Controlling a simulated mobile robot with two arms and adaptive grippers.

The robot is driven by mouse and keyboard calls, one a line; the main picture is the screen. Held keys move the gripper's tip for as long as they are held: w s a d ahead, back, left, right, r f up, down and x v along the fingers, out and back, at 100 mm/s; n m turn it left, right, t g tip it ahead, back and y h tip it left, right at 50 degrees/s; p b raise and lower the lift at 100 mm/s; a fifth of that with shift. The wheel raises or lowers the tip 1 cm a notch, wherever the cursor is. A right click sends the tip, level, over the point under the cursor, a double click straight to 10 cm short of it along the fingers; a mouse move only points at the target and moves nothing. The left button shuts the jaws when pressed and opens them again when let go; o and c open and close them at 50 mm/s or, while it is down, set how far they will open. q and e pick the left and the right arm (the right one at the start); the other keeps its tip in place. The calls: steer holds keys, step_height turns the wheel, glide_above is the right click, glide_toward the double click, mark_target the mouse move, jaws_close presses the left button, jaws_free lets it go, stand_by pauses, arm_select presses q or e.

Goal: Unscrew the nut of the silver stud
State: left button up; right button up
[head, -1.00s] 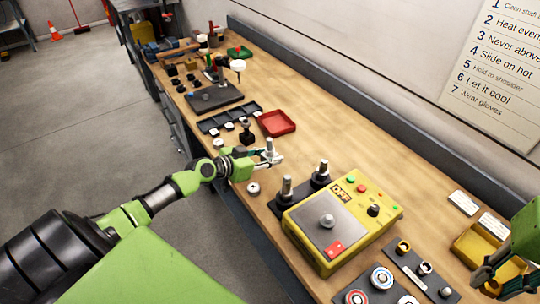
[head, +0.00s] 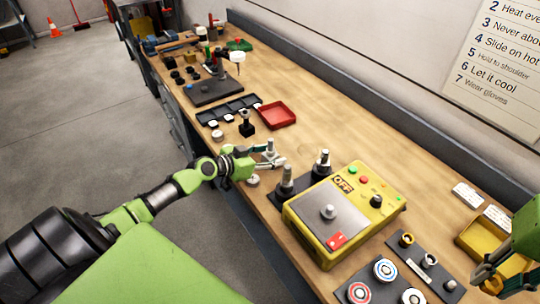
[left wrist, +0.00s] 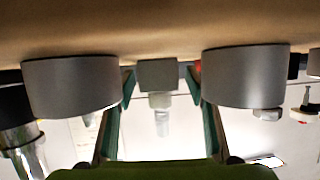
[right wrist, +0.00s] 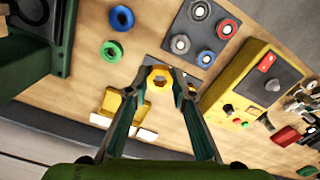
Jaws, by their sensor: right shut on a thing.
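In the head view, a silver stud (head: 270,147) stands upright by my left gripper (head: 271,161). The gripper's fingers are spread, and I cannot tell whether they touch it. In the left wrist view, which shows the table at the top, the two fingers (left wrist: 160,110) are apart. A silver-tipped stud on a grey block (left wrist: 158,75) shows between them, apparently beyond. My right gripper (right wrist: 161,82) is shut on a brass-coloured hex nut (right wrist: 160,70). It also shows at the right edge of the head view (head: 490,276), by the yellow tray (head: 468,232).
Two more studs (head: 286,178) (head: 323,160) stand behind a yellow heater box (head: 375,215) marked OFF. A dark stud (head: 246,126), a red tray (head: 276,115) and a black sectioned tray (head: 222,112) lie farther off. Bare tabletop (head: 340,130) lies along the wall side.

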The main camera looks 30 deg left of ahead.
arm_select(q)
steer(key=shift+f, duration=0.2)
steer(key=shift+s+a+r, duration=0.1)
steer(key=shift+s+r, duration=0.05)
steer(key=shift+s, duration=0.3)
steer(key=v, duration=1.1)
steer(key=shift+r, duration=0.2)
